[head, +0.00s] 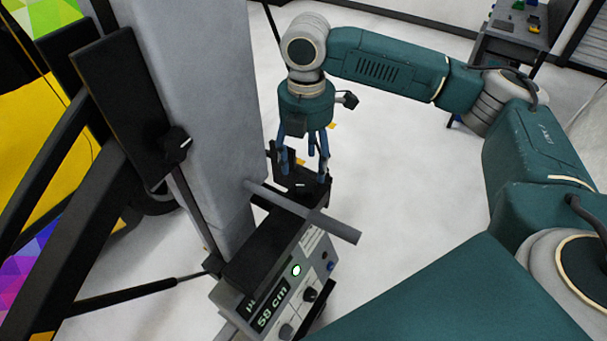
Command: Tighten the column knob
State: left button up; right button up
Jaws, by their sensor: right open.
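A thick grey column (200,90) rises through the left half of the head view. A black knob (177,145) sticks out from a long black plate (125,95) on the column's left side. I cannot tell from this view how tight it is. My right gripper (304,163) hangs to the right of the column with its blue fingers pointing down. Its fingers are apart, above or in front of a black part low beside the column, and I see nothing held between them. It is well apart from the black knob. My left gripper is out of view.
A grey control box (318,255) with a "58 cm" display and knobs sits at the column's front. A grey rod (330,226) juts right above it. Black bars and colourful panels crowd the left. A dark cart (510,40) stands far right. Pale floor (400,150) is open.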

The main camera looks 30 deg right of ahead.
aim_at(306, 185)
notch_tip(306, 185, down, 5)
jog(key=shift+s+r+p, duration=0.1)
jog(key=shift+p, duration=0.6)
jog(key=shift+w+f, duration=0.2)
jog(key=shift+f, duration=1.05)
jog(key=shift+c, duration=1.3)
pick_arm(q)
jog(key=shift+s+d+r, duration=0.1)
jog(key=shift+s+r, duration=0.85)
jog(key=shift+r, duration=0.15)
pick_arm(e)
jog(key=c, duration=0.9)
